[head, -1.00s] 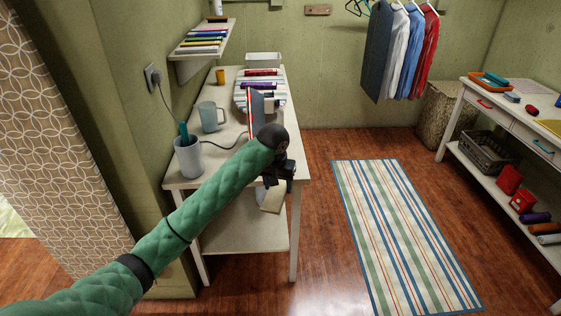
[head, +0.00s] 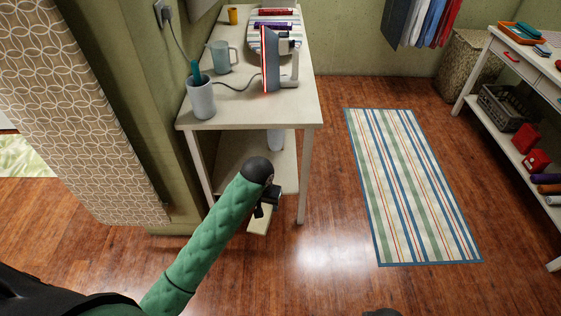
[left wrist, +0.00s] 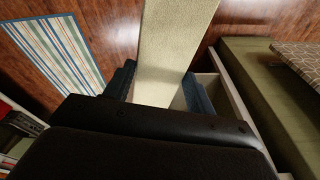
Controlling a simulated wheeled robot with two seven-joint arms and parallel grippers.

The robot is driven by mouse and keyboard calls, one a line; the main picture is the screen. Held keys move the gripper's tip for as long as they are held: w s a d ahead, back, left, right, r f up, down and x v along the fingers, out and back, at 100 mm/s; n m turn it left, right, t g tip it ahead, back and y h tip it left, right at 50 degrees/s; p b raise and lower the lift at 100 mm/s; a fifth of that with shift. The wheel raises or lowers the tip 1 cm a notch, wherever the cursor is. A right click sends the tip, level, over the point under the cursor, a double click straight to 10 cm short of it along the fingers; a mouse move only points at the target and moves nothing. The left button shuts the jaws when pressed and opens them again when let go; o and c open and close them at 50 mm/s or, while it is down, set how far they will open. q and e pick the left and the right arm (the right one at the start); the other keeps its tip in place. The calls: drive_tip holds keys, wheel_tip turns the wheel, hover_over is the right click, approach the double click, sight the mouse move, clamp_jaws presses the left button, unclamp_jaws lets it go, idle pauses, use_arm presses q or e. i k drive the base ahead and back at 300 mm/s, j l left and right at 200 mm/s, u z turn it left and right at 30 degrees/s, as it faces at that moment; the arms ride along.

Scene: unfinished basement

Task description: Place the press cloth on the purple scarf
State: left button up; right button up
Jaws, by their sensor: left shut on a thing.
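My left gripper (head: 266,205) is shut on a cream strip of cloth, the press cloth (head: 259,222). It holds the cloth in the air in front of the white table, below the tabletop. In the left wrist view the cream cloth (left wrist: 172,45) runs out from between the fingers (left wrist: 160,92). A purple item, which looks like the folded purple scarf (head: 274,26), lies on the striped ironing board at the back of the table, well away from the gripper. The iron partly blocks the view of the board.
An iron (head: 272,62) stands upright on the white table (head: 240,112), its cord running left. A grey cup (head: 201,98), a mug (head: 221,56) and a dark red item (head: 276,12) are also there. A striped rug (head: 415,190) lies on the open floor to the right.

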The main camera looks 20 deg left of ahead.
sight(273, 23)
drive_tip(key=i+l+z, duration=0.3)
drive_tip(key=i+z, duration=0.15)
drive_tip(key=i, duration=0.15)
drive_tip(key=i+z, duration=0.4)
drive_tip(key=i, duration=0.2)
drive_tip(key=i+u, duration=0.15)
drive_tip(key=i, duration=0.35)
drive_tip(key=i+l+u, duration=0.2)
drive_tip(key=i, duration=0.25)
drive_tip(key=i+l+u, duration=0.15)
drive_tip(key=i, duration=0.3)
drive_tip(key=i+l+u, duration=0.2)
drive_tip(key=i, duration=0.25)
drive_tip(key=i+l+u, duration=0.1)
drive_tip(key=i+u, duration=0.2)
drive_tip(key=u, duration=0.15)
drive_tip(key=i+l+u, duration=0.2)
drive_tip(key=u, duration=0.2)
drive_tip(key=i+l+u, duration=0.3)
drive_tip(key=u, duration=0.15)
drive_tip(key=i+l+u, duration=0.25)
drive_tip(key=l+u, duration=0.2)
